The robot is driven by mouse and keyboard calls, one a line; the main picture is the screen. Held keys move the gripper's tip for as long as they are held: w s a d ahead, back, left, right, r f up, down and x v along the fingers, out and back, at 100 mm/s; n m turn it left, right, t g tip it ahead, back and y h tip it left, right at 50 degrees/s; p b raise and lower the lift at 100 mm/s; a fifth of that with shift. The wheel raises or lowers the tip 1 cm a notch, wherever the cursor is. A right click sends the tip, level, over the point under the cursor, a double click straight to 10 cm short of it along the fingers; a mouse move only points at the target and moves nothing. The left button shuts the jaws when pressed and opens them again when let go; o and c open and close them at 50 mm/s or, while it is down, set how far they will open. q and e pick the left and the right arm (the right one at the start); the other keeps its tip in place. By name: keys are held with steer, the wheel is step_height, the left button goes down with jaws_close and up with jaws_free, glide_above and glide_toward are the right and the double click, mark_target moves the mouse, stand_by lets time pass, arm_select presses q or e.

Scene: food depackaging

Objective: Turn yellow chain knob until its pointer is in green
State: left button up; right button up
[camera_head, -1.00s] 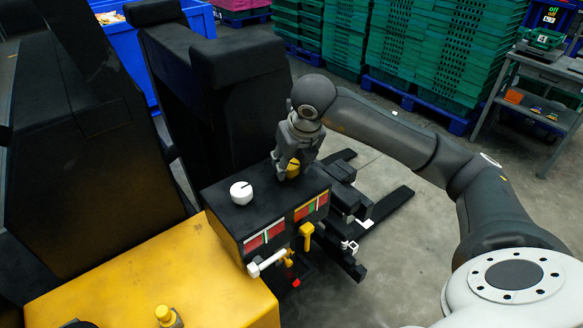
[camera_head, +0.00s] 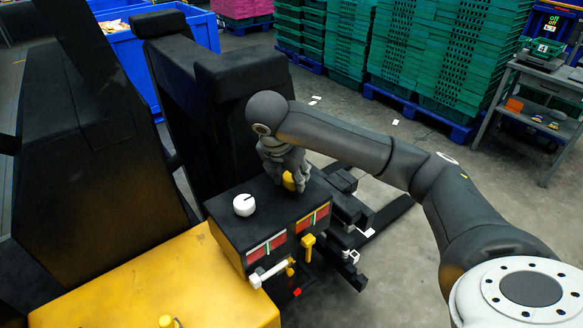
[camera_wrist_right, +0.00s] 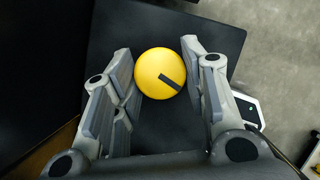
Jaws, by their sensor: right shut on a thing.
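The yellow knob (camera_head: 289,181) sits on top of a black control box (camera_head: 228,224), at its right. In the wrist view the yellow knob (camera_wrist_right: 160,72) is round, with a dark pointer line running from near its middle toward the lower right. My right gripper (camera_head: 291,184) reaches down over it and is shut on it. In the wrist view my right gripper (camera_wrist_right: 165,80) has one finger on each side of the knob. The box front carries a right gauge (camera_head: 314,218) with orange, green and red bands. My left gripper is not in view.
A white knob (camera_head: 244,205) stands on the box left of the yellow one. A left gauge (camera_head: 267,247), a white-tipped lever (camera_head: 262,274) and a yellow lever (camera_head: 308,245) are on the front. A black seat-like block (camera_head: 240,85) rises close behind the gripper.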

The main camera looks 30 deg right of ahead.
steer(key=shift+w+r+m+g+p, duration=0.1)
steer(key=shift+m+g+p, duration=0.2)
steer(key=shift+m+p, duration=0.6)
steer(key=o, duration=1)
steer(key=shift+a+r+h, duration=0.25)
steer(key=shift+r+h, duration=0.05)
steer(key=shift+r, duration=0.35)
steer(key=v, duration=1)
steer(key=shift+r, duration=0.2)
steer(key=shift+f, duration=0.1)
